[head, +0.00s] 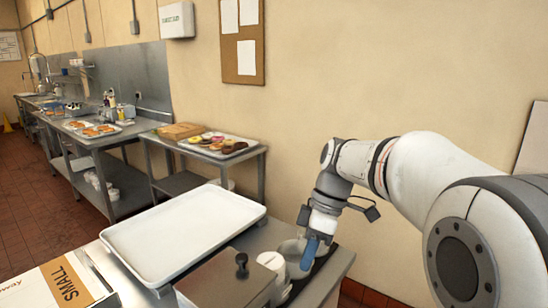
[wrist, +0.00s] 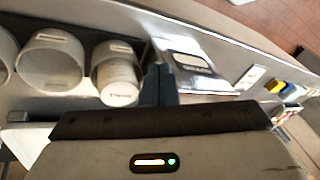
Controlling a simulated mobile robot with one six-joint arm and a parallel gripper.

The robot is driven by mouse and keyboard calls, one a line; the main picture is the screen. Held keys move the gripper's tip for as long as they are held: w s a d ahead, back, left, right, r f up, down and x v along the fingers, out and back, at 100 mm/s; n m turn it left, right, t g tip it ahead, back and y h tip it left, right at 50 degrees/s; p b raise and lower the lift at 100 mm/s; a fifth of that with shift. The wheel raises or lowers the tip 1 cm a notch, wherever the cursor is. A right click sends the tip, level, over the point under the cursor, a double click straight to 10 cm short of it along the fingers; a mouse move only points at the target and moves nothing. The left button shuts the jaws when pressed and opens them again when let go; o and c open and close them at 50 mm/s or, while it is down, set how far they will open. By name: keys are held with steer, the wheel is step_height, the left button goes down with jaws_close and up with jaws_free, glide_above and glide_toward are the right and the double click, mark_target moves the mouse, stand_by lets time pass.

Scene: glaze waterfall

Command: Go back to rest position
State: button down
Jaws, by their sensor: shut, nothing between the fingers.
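My gripper (head: 308,258) hangs low over the steel table (head: 330,275) at the wall side, with its blue fingers pointing down and closed, holding nothing. In the wrist view the dark fingers (wrist: 158,86) show together just above the gripper body. A white round container (head: 272,262) stands just left of the fingers in the head view. In the wrist view a white cup (wrist: 117,82) sits in a round holder close to the left of the fingers. I cannot tell whether the fingers touch anything.
A steel box with a knobbed lid (head: 228,280) stands in front of the gripper. An empty white tray (head: 185,232) lies to the left, near a cardboard box (head: 50,286). Another table holds a tray of donuts (head: 216,145). The wall runs close behind my arm.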

steer(key=s+d+f+m+t+h, duration=0.1)
steer(key=s+d+f+m+t, duration=0.1)
steer(key=s+d+f+m, duration=0.2)
steer(key=s+d+f+m+t+h, duration=0.2)
steer(key=s+d+f+m+t, duration=0.1)
steer(key=s+m, duration=0.7)
steer(key=shift+d+f+m, duration=0.55)
steer(key=shift+d+m, duration=0.1)
steer(key=shift+m, duration=0.25)
